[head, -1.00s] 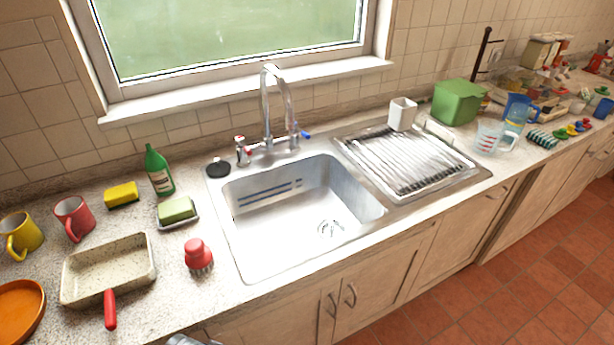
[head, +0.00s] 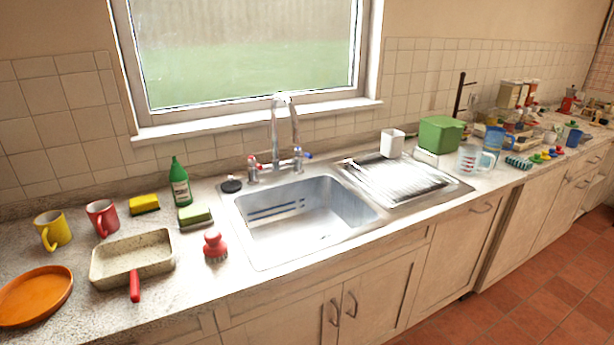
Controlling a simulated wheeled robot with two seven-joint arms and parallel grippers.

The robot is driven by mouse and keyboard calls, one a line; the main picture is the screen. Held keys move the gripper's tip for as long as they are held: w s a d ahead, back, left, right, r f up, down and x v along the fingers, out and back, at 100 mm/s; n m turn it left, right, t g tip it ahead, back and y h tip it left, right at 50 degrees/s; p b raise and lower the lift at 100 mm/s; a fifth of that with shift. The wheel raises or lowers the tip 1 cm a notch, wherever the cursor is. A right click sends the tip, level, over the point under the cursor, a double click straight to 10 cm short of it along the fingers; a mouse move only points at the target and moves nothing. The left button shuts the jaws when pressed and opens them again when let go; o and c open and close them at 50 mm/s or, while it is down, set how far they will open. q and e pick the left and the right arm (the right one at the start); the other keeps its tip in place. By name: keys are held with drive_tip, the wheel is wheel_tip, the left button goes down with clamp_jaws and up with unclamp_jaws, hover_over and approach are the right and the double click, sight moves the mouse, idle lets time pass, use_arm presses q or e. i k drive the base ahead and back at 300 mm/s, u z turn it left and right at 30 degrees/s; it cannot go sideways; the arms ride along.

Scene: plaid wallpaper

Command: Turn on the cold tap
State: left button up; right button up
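The mixer tap (head: 283,135) stands at the back of the steel sink, with a tall curved spout. The cold tap handle (head: 306,156) has a blue mark and is on the right side of the tap. The hot tap handle (head: 252,163) has a red mark and is on the left. The sink basin (head: 300,215) looks empty, and no running water shows under the spout. Neither of my grippers is in the head view.
A green bottle (head: 180,182), a green sponge on a dish (head: 195,215) and a red brush (head: 215,247) stand left of the sink. The ribbed drainer (head: 400,180) right of it is clear. Cupboard doors (head: 340,310) are below the counter; open tiled floor (head: 500,315) is at right.

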sight(298, 151)
drive_tip(key=u, duration=0.25)
drive_tip(key=k, duration=0.35)
drive_tip(key=z, duration=1.1)
drive_tip(key=i, duration=0.95)
drive_tip(key=u, duration=0.55)
drive_tip(key=i, duration=0.65)
drive_tip(key=u, duration=0.6)
